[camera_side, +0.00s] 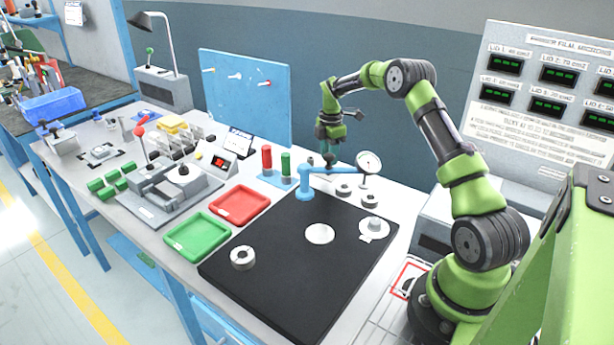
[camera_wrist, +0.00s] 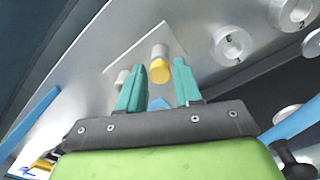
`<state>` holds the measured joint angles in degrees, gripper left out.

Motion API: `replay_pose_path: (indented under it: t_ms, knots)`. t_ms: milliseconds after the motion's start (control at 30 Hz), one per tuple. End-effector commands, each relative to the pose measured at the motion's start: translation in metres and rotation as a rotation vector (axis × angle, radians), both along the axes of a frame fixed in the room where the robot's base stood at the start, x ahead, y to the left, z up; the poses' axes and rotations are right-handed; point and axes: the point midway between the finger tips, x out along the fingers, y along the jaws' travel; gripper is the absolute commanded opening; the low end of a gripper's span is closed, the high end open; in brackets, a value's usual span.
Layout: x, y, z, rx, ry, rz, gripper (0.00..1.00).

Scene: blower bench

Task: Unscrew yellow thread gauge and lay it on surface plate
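The thread gauge is a short cylinder with a yellow end (camera_wrist: 159,71) and a pale grey body, standing on a light plate (camera_wrist: 172,38) in the wrist view. My gripper (camera_wrist: 158,64) is open, its two teal fingers on either side of the gauge in the picture, with gaps visible. I see no contact, and cannot tell how deep the gauge sits between them. In the side view my gripper (camera_side: 329,142) hangs over the back of the bench, and I cannot make out the gauge there. The black surface plate (camera_side: 290,283) lies in front of it.
A blue stand (camera_side: 306,182) with a dial gauge (camera_side: 368,163) is close in front of my gripper. Rings (camera_side: 242,257) and discs sit on the surface plate, with bare areas between. Red (camera_side: 240,207) and green trays (camera_side: 198,236) lie to its left. A second grey piece (camera_wrist: 122,78) stands beside the gauge.

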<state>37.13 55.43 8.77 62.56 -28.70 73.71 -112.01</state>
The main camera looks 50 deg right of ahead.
Motion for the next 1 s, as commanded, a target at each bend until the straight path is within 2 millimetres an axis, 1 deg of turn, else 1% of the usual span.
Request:
replay_pose_path:
  t_ms: [1000]
  knots:
    - [0.0004, 0.0010, -0.0002, -0.002, 0.000, -1.774, 0.34]
